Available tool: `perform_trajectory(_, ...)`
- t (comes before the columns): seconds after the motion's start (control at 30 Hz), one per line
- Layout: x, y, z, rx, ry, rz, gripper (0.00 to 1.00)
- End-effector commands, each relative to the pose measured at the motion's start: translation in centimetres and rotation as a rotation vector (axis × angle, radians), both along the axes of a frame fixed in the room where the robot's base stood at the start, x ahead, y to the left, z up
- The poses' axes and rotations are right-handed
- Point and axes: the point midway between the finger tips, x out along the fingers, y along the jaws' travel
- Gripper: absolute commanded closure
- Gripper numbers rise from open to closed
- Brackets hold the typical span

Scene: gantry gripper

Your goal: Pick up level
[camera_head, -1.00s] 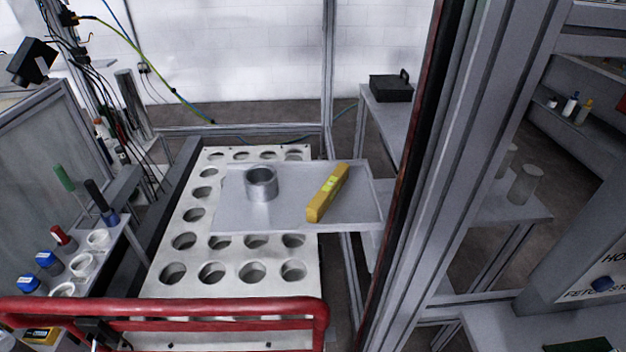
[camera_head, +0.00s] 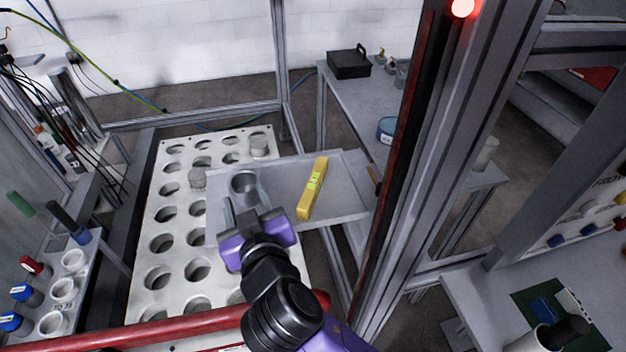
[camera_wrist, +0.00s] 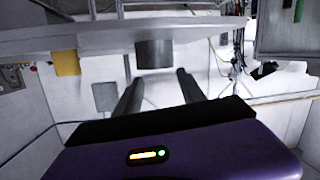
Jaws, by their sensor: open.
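The yellow level (camera_head: 313,188) lies on the grey tray (camera_head: 345,205), right of a grey metal ring (camera_head: 244,183). In the head view, my gripper (camera_head: 246,204) is open and empty at the tray's near left part, close to the ring and left of the level. In the wrist view, the open fingers (camera_wrist: 160,90) point toward the grey ring (camera_wrist: 155,54). The level (camera_wrist: 66,62) shows there as a yellow block at the left, outside the fingers. The tray (camera_wrist: 110,38) appears nearly edge-on.
A white block with round holes (camera_head: 160,243) lies under and left of the tray. A red rail (camera_head: 180,328) crosses in front. A thick metal post (camera_head: 455,130) stands right of the tray. A bench with a black box (camera_head: 348,64) is behind.

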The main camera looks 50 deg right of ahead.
Motion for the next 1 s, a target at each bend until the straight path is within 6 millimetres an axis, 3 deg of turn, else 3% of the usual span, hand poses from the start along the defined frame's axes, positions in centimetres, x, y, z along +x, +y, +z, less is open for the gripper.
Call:
perform_trajectory(0.03,0.5,-0.9,1.7,0.022,-0.009,-0.081,0.53)
perform_trajectory(0.1,-0.1,-2.6,2.1,0.061,-0.001,-0.209,0.53)
perform_trajectory(0.3,-4.0,-6.3,0.9,0.163,0.015,-0.522,0.53)
perform_trajectory(0.53,-7.1,-7.8,-0.6,0.23,0.014,-0.69,0.53)
perform_trajectory(1.0,-5.0,-11.9,-1.8,0.235,0.016,-0.707,0.53)
